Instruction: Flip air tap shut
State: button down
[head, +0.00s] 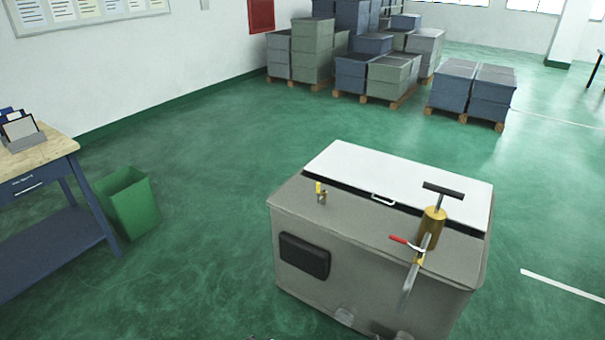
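A grey cabinet (360,262) with a white lid (405,180) stands on the green floor, right of centre. A small brass tap with a yellow handle (319,188) stands upright on its top near the left end. A second fitting, a red lever (406,243), sits near the front right edge beside a brass cylinder (433,222) with a dark T-handle. The red lever lies slanted, its free end to the left. I cannot tell from labels which of the two is the air tap. My gripper is not in view.
A green bin (130,203) and a wooden-topped workbench (52,150) stand to the left. Stacked crates on pallets (392,78) stand at the back, with more crates (470,90) further right. The floor around the cabinet is mostly open.

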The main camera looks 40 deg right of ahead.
aim_at(318, 184)
jog(key=u, duration=0.1)
jog(key=i, duration=1.25)
jog(key=u, duration=0.45)
